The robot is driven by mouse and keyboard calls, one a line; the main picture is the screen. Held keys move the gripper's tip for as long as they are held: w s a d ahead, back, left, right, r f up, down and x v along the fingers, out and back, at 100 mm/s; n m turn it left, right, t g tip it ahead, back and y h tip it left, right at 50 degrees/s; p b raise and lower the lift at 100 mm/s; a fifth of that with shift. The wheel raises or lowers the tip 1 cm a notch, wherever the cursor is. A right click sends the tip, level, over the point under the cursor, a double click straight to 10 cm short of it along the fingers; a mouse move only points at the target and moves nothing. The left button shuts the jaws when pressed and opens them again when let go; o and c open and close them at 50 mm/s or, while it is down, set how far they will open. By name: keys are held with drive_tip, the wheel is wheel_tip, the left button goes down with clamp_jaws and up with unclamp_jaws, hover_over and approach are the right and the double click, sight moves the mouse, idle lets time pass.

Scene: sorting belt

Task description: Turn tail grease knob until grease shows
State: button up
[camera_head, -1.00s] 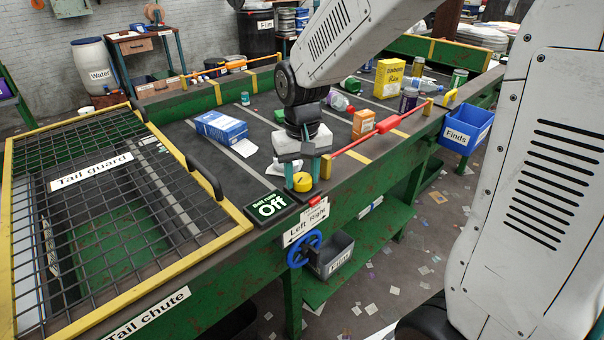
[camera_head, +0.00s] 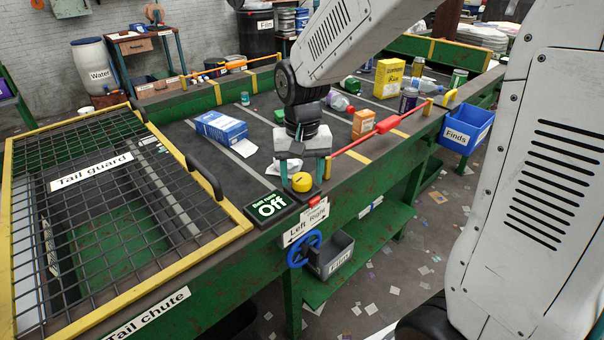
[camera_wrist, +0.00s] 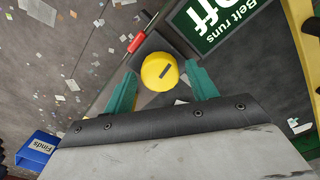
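The yellow round knob (camera_head: 301,182) stands on the near rail of the belt, beside the sign reading "Belt runs Off" (camera_head: 268,206). In the wrist view the knob (camera_wrist: 160,71) has a dark slot mark across its face. My gripper (camera_head: 304,175) points down over the knob. Its two teal fingers are spread, one on each side of the knob; in the wrist view (camera_wrist: 163,85) gaps show between fingers and knob. I cannot see any grease around the knob.
A red bar (camera_head: 375,130) runs along the rail to the right. A blue handwheel (camera_head: 304,248) sits below a "Left Right" label (camera_head: 306,225). The tail guard mesh (camera_head: 90,170) is at left. Boxes and bottles lie on the belt.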

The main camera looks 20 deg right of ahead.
sight(303, 178)
wheel_tip(303, 178, up, 8)
drive_tip(key=shift+f, duration=0.1)
idle(0.6)
idle(0.3)
drive_tip(key=shift+s, duration=0.2)
drive_tip(key=s+d+r+n, duration=0.1)
drive_tip(key=s, duration=1)
drive_tip(key=s+d+r+n+t, duration=0.1)
drive_tip(key=s+d+n, duration=0.1)
drive_tip(key=s, duration=0.9)
